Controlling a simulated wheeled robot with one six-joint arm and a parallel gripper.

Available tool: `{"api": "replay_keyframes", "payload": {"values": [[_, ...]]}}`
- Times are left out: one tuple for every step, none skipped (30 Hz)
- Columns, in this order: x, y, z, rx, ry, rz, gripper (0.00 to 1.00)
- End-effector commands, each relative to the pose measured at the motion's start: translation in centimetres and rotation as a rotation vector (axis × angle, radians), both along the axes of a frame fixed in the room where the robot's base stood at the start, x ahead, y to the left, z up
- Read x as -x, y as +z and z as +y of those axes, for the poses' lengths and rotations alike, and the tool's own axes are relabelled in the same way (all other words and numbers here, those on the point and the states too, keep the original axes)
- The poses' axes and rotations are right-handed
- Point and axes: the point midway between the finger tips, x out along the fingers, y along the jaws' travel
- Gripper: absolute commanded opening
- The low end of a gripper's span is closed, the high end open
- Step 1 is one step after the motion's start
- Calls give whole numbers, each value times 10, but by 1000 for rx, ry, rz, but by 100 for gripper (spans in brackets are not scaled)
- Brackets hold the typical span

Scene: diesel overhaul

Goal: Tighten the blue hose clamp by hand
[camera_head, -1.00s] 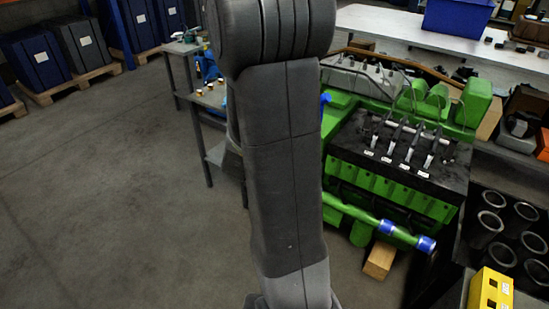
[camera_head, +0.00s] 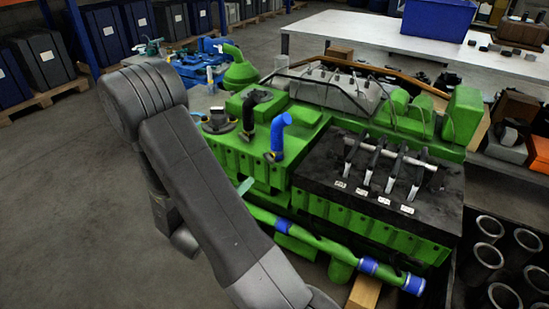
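A bent blue hose (camera_head: 281,133) stands upright on the green engine (camera_head: 240,150), left of the black top with the rocker gear. A small dark ring shows at its base; whether this is the clamp, and how tight it is, is too small to tell. Blue bands (camera_head: 368,265) sit around the green pipe (camera_head: 315,241) along the engine's front, with another at its right end. My arm rises from the bottom, bends at upper left and folds down behind itself.
A bent black hose (camera_head: 250,107) stands behind and left of the blue one. A white table (camera_head: 345,30) with a blue bin (camera_head: 435,20) is behind the engine. Dark cylinders (camera_head: 489,228) stand at right. Floor at left is open, with crates (camera_head: 30,65) beyond.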

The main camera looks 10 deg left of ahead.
Motion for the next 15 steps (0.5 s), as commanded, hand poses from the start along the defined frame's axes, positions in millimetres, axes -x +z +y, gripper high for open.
{"api": "replay_keyframes", "payload": {"values": [[-4,1,-2,0,-3,0,35],[-7,1,-3,-1,-3,0,35],[-12,1,-5,-2,-4,-1,35],[-16,1,-7,-2,-4,-1,35],[-20,1,-9,-2,-4,-1,35],[-27,1,-11,-2,-6,-1,35],[-32,1,-13,-3,-5,-1,35],[-37,1,-15,-3,-6,0,35],[-45,1,-17,-4,-5,-1,35],[-50,1,-20,-4,-6,-2,35],[-56,1,-21,-4,-5,-1,35],[-63,1,-24,-4,-5,0,35],[-69,1,-26,-3,-4,0,35],[-74,1,-28,-3,-4,0,35],[-81,1,-31,-3,-5,-1,35]]}}
